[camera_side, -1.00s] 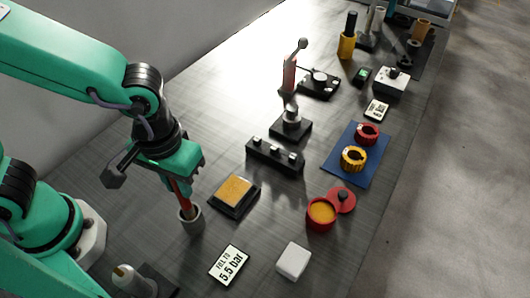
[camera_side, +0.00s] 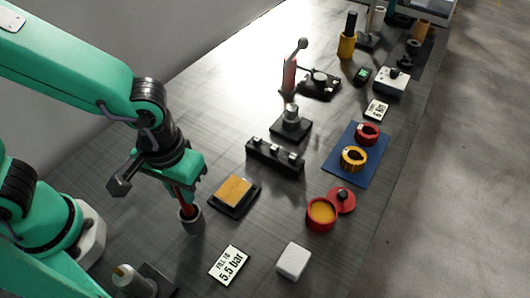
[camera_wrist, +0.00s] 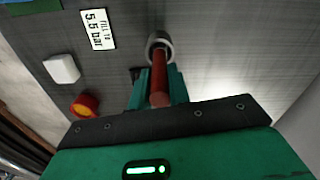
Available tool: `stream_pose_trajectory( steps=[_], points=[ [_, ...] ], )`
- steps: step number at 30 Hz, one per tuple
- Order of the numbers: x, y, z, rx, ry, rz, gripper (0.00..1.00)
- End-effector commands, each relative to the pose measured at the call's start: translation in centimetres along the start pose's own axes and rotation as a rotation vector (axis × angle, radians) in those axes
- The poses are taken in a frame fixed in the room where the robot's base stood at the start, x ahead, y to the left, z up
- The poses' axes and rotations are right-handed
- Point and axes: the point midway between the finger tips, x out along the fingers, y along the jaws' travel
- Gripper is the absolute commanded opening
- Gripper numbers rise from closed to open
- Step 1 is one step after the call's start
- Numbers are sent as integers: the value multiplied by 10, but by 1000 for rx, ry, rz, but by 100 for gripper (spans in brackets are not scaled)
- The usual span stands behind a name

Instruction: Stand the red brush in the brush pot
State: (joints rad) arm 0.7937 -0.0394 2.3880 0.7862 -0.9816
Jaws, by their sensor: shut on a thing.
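The red brush (camera_side: 184,199) stands nearly upright, with its lower end inside the mouth of the grey brush pot (camera_side: 190,219). My gripper (camera_side: 178,182) is shut on the brush's upper part, just above the pot. In the wrist view the red brush (camera_wrist: 160,82) lies between the two green fingers (camera_wrist: 158,92) and reaches into the round pot (camera_wrist: 159,42). The brush's lower tip is hidden inside the pot, so I cannot tell whether it touches the bottom.
A black tray with an orange pad (camera_side: 235,193) sits close right of the pot. A "5.5 bar" card (camera_side: 229,265), a white block (camera_side: 293,261) and an open red tin (camera_side: 321,214) lie nearer the front. A black valve block (camera_side: 275,155) stands behind.

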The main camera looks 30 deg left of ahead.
Motion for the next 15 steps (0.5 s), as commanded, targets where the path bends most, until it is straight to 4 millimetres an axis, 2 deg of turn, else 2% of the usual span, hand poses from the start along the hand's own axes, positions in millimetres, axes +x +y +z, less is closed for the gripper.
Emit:
stream_pose_trajectory(
  steps=[11,12,15],
  points=[
    [8,0,0,0,-1,-1,0],
    [8,0,0,0,0,0,22],
    [8,0,0,0,0,0,42]
  ],
)
